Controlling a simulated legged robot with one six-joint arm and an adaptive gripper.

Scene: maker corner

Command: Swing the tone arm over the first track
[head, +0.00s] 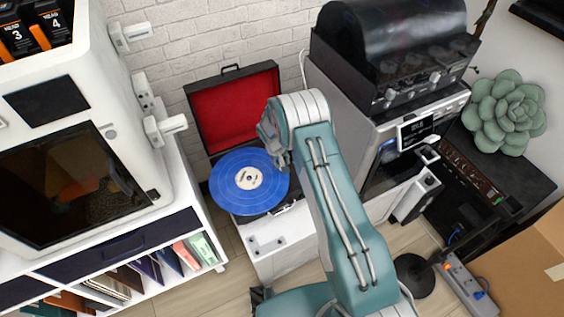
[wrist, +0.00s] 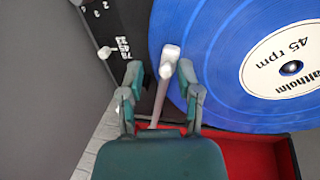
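A blue record (head: 249,181) with a white label lies on a record player with an open red-lined lid (head: 235,105). The record fills the right of the wrist view (wrist: 220,65), its label reading "45 rpm". The pale tone arm (wrist: 160,100) runs up between my fingers, and its white head (wrist: 168,62) overlaps the record's outer edge in the picture. I cannot tell its height above the record. My gripper (wrist: 159,74) is open, one finger on each side of the tone arm, the right finger nearer. In the head view my gripper (head: 276,150) is over the record's right edge.
A white cabinet with a dark-windowed machine (head: 75,185) stands at left. A tall appliance with a black domed unit (head: 390,50) stands close at right. A succulent (head: 505,112) and a cardboard box (head: 525,260) are farther right. A dark control strip (wrist: 112,30) borders the record.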

